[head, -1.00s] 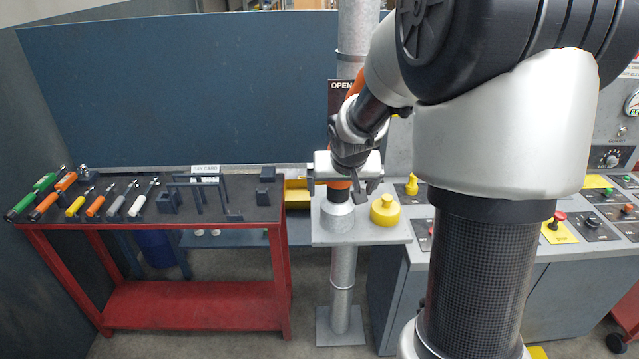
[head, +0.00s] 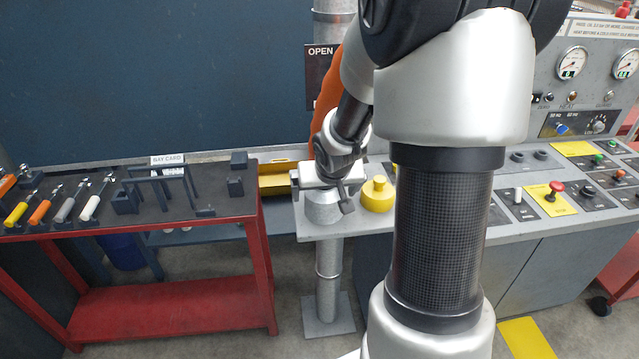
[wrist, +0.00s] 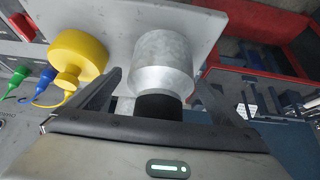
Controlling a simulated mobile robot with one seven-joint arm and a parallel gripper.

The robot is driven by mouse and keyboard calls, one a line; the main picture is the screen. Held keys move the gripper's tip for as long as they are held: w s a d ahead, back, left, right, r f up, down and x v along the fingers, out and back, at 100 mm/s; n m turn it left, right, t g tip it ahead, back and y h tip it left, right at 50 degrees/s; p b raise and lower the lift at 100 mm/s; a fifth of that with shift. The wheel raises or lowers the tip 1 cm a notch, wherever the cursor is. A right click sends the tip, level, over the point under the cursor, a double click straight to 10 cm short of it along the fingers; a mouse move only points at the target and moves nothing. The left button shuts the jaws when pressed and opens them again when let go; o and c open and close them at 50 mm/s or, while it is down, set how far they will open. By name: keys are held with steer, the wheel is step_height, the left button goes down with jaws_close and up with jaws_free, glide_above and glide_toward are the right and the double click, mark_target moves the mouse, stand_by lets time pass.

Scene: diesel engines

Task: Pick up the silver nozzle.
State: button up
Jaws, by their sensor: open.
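The silver nozzle (head: 322,209) stands on a small grey shelf (head: 362,221) on a post, with my gripper (head: 330,192) right over its top. In the wrist view the nozzle (wrist: 163,62) is a wide grey cylinder that tapers to a black neck (wrist: 158,107). My gripper (wrist: 160,80) is open there, one finger on each side of the nozzle's narrow end. I cannot tell whether either finger touches it. My gripper hides the nozzle's upper part in the head view.
A yellow knobbed cap (head: 377,195) stands close to the right of the nozzle on the shelf. A red bench (head: 160,290) with several coloured-handled tools is at left. A control console (head: 540,190) is at right. An orange hose (head: 325,130) runs behind my arm.

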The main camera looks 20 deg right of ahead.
steer(key=shift+w+f, duration=0.35)
steer(key=shift+f, duration=0.2)
steer(key=shift+r, duration=0.1)
steer(key=shift+s+r, duration=0.1)
steer(key=shift+s, duration=0.05)
steer(key=shift+c, duration=1.1)
steer(key=c, duration=1.3)
